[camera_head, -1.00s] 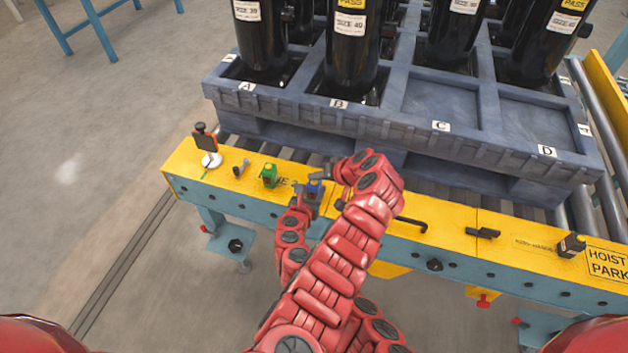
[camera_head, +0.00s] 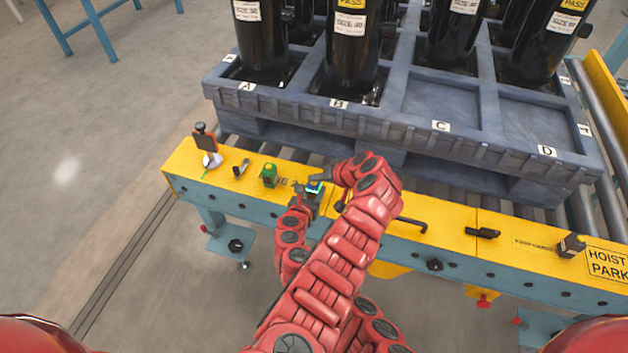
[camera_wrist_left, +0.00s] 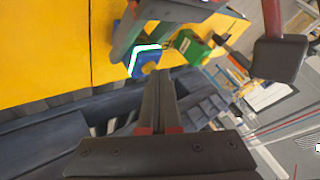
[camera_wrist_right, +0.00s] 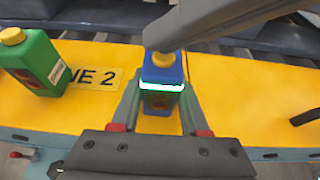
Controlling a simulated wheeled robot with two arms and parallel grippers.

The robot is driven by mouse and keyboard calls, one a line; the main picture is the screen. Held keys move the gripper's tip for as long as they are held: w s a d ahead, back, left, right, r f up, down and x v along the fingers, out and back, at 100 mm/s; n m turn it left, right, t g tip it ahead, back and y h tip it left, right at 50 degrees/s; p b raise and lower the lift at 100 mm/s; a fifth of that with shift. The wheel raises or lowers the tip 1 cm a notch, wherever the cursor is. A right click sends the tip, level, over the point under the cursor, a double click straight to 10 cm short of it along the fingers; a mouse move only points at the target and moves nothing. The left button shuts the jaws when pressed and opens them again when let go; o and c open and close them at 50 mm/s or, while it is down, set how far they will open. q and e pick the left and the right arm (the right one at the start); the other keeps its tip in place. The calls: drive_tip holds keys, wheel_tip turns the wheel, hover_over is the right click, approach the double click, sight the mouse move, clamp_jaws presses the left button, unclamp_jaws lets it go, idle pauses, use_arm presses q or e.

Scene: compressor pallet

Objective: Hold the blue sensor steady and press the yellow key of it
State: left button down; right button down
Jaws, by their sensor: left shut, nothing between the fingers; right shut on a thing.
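The blue sensor (camera_head: 314,189) stands upright at the yellow beam, between the fingers of my right gripper (camera_head: 307,203), which is shut on it from the front. In the right wrist view the sensor (camera_wrist_right: 161,100) shows a bright white-green light strip and a yellow key (camera_wrist_right: 163,60) on top. My left gripper (camera_head: 324,181) reaches across from the right side, shut and empty. Its fingertips (camera_wrist_right: 156,38) are right at the yellow key; exact contact is hard to tell. The left wrist view also shows the lit blue sensor (camera_wrist_left: 146,60) by the fingertips.
Further left are a small bolt-like part (camera_head: 241,167) and an orange-black stand (camera_head: 207,145). The blue pallet (camera_head: 420,135) with black cylinders is behind. My arms cross in front.

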sight(317, 186)
use_arm(q)
drive_tip(key=shift+r, duration=0.8)
wheel_tip(317, 186, up, 5)
drive_tip(key=shift+r, duration=0.1)
idle(0.3)
idle(0.5)
use_arm(e)
drive_tip(key=shift+c, duration=1.6)
unclamp_jaws()
